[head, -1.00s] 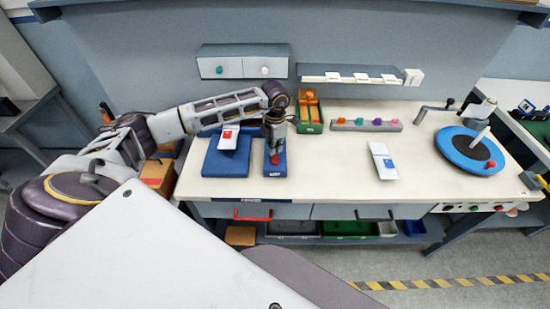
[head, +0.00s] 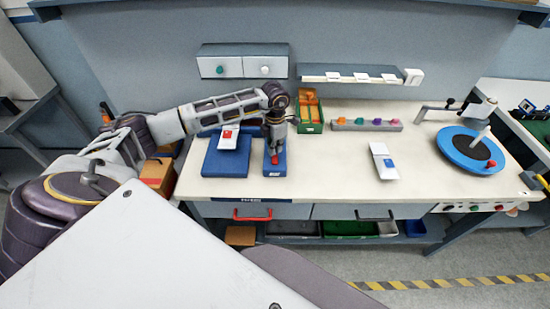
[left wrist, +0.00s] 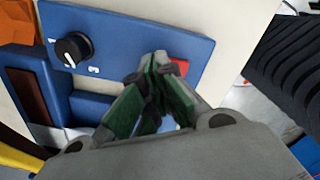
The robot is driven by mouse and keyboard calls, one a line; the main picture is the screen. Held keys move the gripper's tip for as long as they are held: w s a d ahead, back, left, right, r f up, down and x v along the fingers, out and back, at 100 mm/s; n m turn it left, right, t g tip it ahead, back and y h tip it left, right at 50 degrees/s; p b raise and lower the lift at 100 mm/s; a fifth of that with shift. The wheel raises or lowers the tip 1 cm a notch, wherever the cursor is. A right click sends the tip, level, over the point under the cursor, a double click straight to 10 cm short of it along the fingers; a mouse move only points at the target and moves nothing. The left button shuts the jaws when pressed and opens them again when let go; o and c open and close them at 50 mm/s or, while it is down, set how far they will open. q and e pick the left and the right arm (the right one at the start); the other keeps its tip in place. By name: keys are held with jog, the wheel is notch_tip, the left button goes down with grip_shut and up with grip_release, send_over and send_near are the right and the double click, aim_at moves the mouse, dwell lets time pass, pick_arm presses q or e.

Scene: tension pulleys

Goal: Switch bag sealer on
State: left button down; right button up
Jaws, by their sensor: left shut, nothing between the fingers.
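A blue device, which I take to be the bag sealer (head: 275,170), stands on the bench. In the left wrist view its blue panel (left wrist: 115,24) carries a black dial knob (left wrist: 73,48) with white marks and a red piece (left wrist: 183,68), partly hidden behind my fingers. My left gripper (head: 274,149) is over this device and points down. In the left wrist view its fingertips (left wrist: 160,62) are together, empty, close to the red piece. Whether they touch it cannot be told. My right gripper is not in view.
A blue pad (head: 226,160) with a white-and-red packet (head: 229,138) lies left of the device. Green bin (head: 311,127), a rack of coloured pieces (head: 366,125), another packet (head: 384,160) and a blue turntable (head: 470,150) are to the right. The bench's front middle is clear.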

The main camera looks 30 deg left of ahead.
aim_at(275, 156)
pick_arm(q)
jog(key=shift+f+b, duration=0.8)
jog(key=shift+f, duration=0.3)
dwell(1.4)
jog(key=shift+r, duration=0.1)
jog(key=shift+r+p, duration=0.4)
jog(key=shift+r, duration=0.2)
jog(key=shift+r+p, duration=1.4)
jog(key=shift+r, duration=1.45)
